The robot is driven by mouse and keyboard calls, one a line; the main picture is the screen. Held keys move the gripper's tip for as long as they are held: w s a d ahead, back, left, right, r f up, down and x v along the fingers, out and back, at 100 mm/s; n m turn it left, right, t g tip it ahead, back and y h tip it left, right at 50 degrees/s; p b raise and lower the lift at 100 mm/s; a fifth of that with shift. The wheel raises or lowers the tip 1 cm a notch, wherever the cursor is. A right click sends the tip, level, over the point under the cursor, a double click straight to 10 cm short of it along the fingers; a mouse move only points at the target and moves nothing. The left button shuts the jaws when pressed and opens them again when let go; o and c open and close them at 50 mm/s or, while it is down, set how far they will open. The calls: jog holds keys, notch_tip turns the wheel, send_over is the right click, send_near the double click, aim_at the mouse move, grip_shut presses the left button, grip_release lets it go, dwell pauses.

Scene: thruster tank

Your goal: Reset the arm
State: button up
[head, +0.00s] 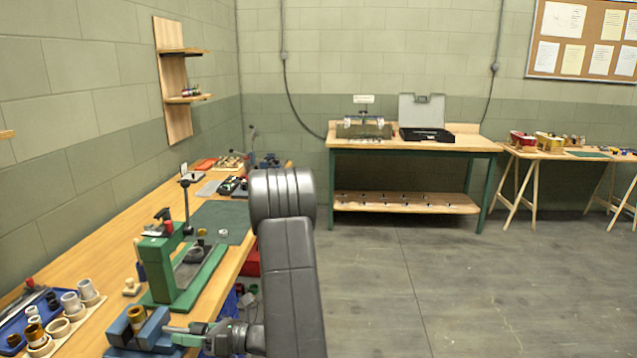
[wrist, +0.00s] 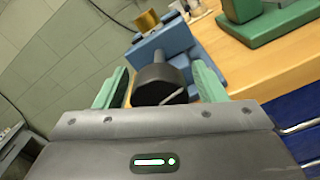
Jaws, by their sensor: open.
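My gripper (head: 180,334) is at the front edge of the long wooden bench, at the blue vise (head: 155,330). In the wrist view its two green fingers stand apart, one on each side of a dark round knob (wrist: 158,84) on the near side of the blue vise (wrist: 172,42). The gripper (wrist: 162,74) is open. A gap shows between the left finger and the knob; whether the right finger touches it I cannot tell. A brass-coloured ring (head: 136,316) sits in the vise top. My arm rises at the picture's middle and hides part of the bench edge.
A green press (head: 165,265) stands just behind the vise. A board with several rings and cups (head: 70,325) lies to the left. Wall shelves (head: 172,80) hang above the bench. A far workbench (head: 410,148) stands at the back wall. The floor at right is clear.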

jog(key=n+b, duration=0.3)
jog(key=n, duration=0.2)
jog(key=shift+f+b, duration=0.2)
jog(key=shift+b, duration=0.2)
jog(key=shift+s+d+r, duration=0.1)
jog(key=shift+d+r, duration=0.1)
jog(key=shift+d, duration=1.05)
jog(key=shift+d, duration=0.1)
